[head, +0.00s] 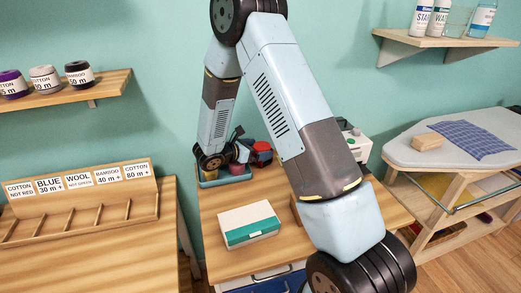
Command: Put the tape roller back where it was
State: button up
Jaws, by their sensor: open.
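My gripper (240,150) is small and dark in the head view, at the far end of my arm, over the blue-grey tray (212,182) at the back of the wooden table. It is open, but its fingertips are hard to make out. Beside it, to the right, is a red and dark object (262,151); I cannot tell whether this is the tape roller. A small pinkish cup (237,168) stands in the tray just under the gripper. I cannot clearly identify the tape roller, and my arm hides part of the table.
A white and green box (249,225) lies on the table's front left. A white machine (357,142) stands behind my arm. A labelled wooden rack (85,210) is at left. An ironing table (450,150) with blue cloth is at right. Wall shelves hold yarn and bottles.

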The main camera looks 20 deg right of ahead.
jog(key=v, duration=1)
jog(key=s+d+r+m+g+y, duration=0.2)
jog(key=s+d+r+m+g, duration=0.1)
jog(key=s+d+r+m, duration=0.4)
jog(key=s+d+r+m+g+y, duration=0.25)
jog(key=s+r+m, duration=0.2)
jog(key=r, duration=0.35)
jog(key=s+r+m+t+y, duration=0.2)
jog(key=s+r+m+y, duration=0.2)
jog(key=s, duration=0.5)
jog(key=s+r+m+t+y, duration=0.3)
jog(key=s+r+m+y, duration=0.2)
jog(key=s+r+m, duration=0.2)
jog(key=shift+s+d+r+t, duration=0.35)
jog(key=shift+s+d, duration=0.1)
jog(key=shift+s, duration=0.65)
